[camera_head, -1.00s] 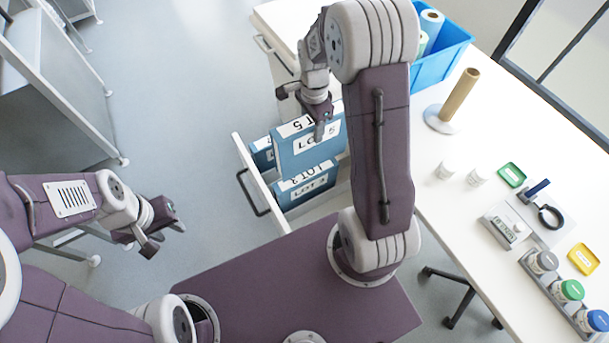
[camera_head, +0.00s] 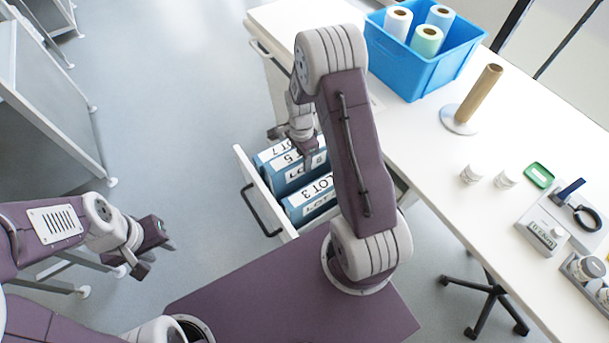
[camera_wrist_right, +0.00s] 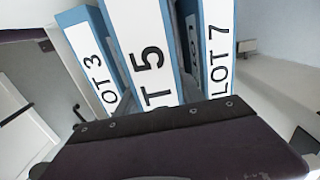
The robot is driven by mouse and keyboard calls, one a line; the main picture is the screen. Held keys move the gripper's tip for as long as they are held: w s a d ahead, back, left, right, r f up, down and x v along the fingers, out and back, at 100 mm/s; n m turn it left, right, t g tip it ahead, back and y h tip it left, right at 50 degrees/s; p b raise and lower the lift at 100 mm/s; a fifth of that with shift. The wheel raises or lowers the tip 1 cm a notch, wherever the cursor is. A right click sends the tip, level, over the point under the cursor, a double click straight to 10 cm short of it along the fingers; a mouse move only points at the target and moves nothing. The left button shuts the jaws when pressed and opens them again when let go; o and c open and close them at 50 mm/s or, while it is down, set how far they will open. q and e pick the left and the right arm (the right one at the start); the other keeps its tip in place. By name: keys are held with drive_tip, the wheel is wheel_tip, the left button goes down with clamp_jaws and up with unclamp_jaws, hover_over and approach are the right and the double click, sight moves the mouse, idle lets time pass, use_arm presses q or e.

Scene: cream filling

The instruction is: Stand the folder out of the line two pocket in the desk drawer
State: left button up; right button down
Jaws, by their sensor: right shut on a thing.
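My left gripper (camera_head: 156,256) is open and empty over the floor.
The white desk (camera_head: 420,150) lies to the right. It carries a blue bin (camera_head: 410,75) with rolls, a cardboard tube on a stand (camera_head: 475,95), small white cups and a scale (camera_head: 541,232). A wheeled chair base (camera_head: 488,290) stands below. The floor at left is mostly clear.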

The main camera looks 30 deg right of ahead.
wheel_tip(320, 180, down, 2)
drive_tip(key=shift+f, duration=0.65)
wheel_tip(320, 180, down, 4)
drive_tip(key=shift+r+b, duration=0.1)
drive_tip(key=shift+b, duration=0.5)
drive_tip(key=c, duration=0.7)
unclamp_jaws()
